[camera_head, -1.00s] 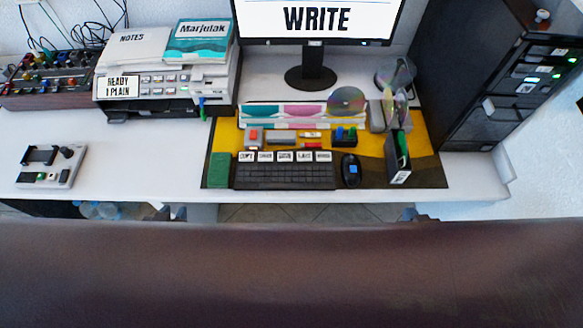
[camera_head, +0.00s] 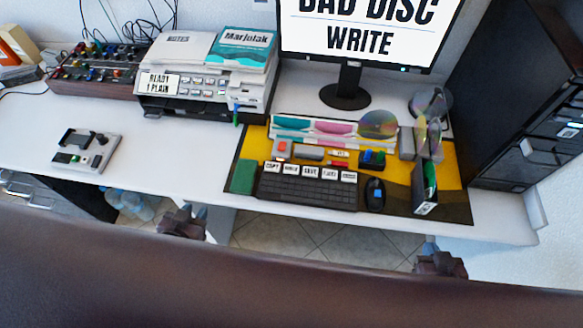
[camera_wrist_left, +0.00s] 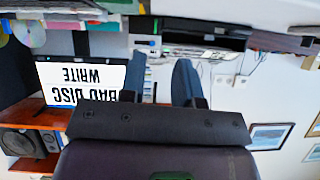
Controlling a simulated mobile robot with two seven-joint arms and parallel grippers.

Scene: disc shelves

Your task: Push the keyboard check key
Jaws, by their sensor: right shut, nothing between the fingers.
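A black keyboard (camera_head: 308,193) lies on the yellow and dark desk mat in the head view. A row of white labelled keys (camera_head: 310,172) runs along its back edge; most labels are too small to read surely, so I cannot tell which is the check key. My left gripper (camera_head: 182,222) is low in front of the desk, well left of the keyboard. In the left wrist view its two fingers (camera_wrist_left: 158,84) stand apart with nothing between them. My right gripper (camera_head: 440,265) is below the desk's front edge, right of the keyboard; its fingertips are hard to make out.
A mouse (camera_head: 375,194) and an upright dark holder (camera_head: 425,188) stand right of the keyboard. A green block (camera_head: 243,177) lies left of it. A printer (camera_head: 200,90) stands back left.

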